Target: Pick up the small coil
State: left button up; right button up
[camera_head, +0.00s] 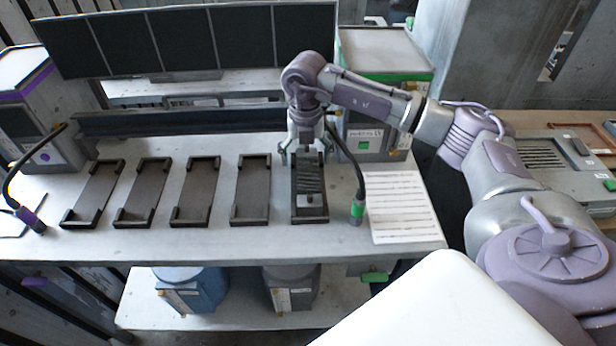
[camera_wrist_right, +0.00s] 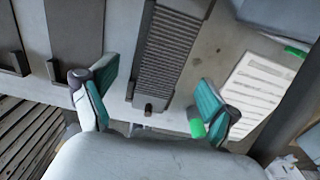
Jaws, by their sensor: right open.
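The small coil looks to be the dark ribbed block (camera_head: 309,180) lying in the rightmost black tray (camera_head: 311,219) on the workbench. It also shows in the right wrist view (camera_wrist_right: 171,50), with its ribs running across it. My right gripper (camera_head: 304,157) is above the far end of this tray, pointing down. The gripper hides the far end of the block in the head view. My left gripper is not in view.
Several empty black trays (camera_head: 191,222) stand in a row to the left. A bent black tube with a green end (camera_head: 357,210) stands close to the right of the coil's tray. A printed sheet (camera_head: 402,208) lies further right. A green-trimmed box (camera_head: 382,135) stands behind.

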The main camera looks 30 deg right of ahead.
aim_at(308, 174)
jog(key=shift+f, duration=0.6)
jog(key=shift+f+p, duration=0.35)
jog(key=shift+p, duration=0.05)
jog(key=f, duration=0.1)
jog(key=f+p, duration=0.1)
jog(key=f, duration=0.1)
jog(key=shift+s+d+f, duration=0.15)
jog(key=shift+d+f, duration=0.05)
jog(key=shift+f, duration=0.5)
jog(key=c, duration=1.6)
